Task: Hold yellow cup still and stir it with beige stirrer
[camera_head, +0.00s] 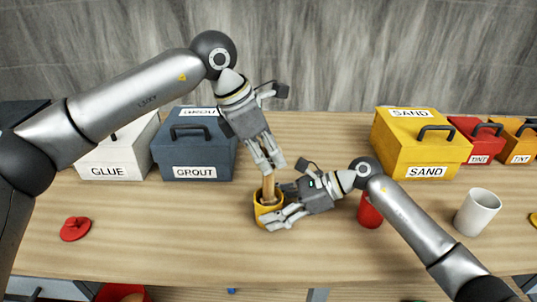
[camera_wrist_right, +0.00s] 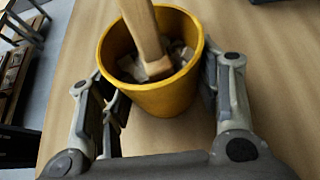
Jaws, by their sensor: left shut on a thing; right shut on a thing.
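The yellow cup (camera_head: 262,220) stands upright on the wooden table, near the middle of the head view. My right gripper (camera_head: 275,207) is shut on the cup, with one finger on each side of it. The right wrist view shows the cup (camera_wrist_right: 165,97) between the two fingers, with grey and pale pieces inside it. The beige stirrer (camera_head: 268,188) stands nearly upright with its lower end in the cup. It also shows in the right wrist view (camera_wrist_right: 143,30). My left gripper (camera_head: 268,168) is above the cup, shut on the stirrer's upper part.
White GLUE box (camera_head: 115,155) and grey GROUT box (camera_head: 195,150) stand back left. A yellow SAND box (camera_head: 415,150) and red tint box (camera_head: 475,140) stand back right. A red cup (camera_head: 369,212) is partly behind my right arm; a white cup (camera_head: 477,213) stands right. A red object (camera_head: 75,230) lies left.

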